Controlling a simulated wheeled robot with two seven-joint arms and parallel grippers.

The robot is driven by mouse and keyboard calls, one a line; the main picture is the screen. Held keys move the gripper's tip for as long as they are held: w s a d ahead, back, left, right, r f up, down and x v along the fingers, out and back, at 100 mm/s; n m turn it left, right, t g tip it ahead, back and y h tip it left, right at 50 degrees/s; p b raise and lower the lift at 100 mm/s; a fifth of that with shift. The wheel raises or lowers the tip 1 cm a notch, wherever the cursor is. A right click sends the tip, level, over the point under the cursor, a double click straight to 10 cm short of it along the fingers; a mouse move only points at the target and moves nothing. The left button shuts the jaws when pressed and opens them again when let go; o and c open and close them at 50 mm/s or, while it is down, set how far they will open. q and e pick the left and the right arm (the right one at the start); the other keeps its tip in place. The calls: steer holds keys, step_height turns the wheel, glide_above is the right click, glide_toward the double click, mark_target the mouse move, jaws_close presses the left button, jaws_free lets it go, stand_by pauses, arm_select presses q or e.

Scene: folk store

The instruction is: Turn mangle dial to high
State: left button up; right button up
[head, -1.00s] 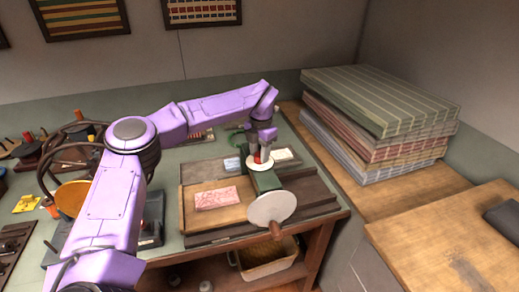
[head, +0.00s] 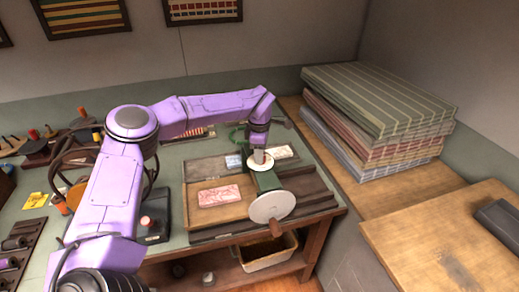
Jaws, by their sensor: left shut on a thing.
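The mangle (head: 266,183) is a small green machine at the right end of the green-topped table. A round white plate with a brown crank handle (head: 270,207) is on its near side. Its dial (head: 257,168) is a pale disc on top, partly hidden by my gripper. My left gripper (head: 260,156) points down over the dial and is shut on its knob. The knob is mostly hidden between the fingers. I cannot read the dial's setting. My right gripper is not in view.
A wooden board with a pink printed block (head: 220,196) lies left of the mangle. Folded striped cloths (head: 380,110) are stacked on the right-hand counter. A bin (head: 267,252) stands below the table. A black box with a red button (head: 146,222) is near my arm.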

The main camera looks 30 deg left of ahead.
arm_select(q)
steer(key=m, duration=0.2)
steer(key=shift+m+p, duration=0.4)
steer(key=m, duration=0.3)
steer(key=shift+f+m, duration=0.15)
steer(key=shift+m, duration=0.15)
steer(key=m, duration=0.4)
steer(key=shift+m, duration=0.3)
steer(key=shift+d+f+m+h, duration=0.1)
steer(key=shift+m+h, duration=0.2)
steer(key=shift+m, duration=1.8)
steer(key=o, duration=1)
steer(key=shift+o, duration=0.2)
steer(key=shift+w, duration=0.1)
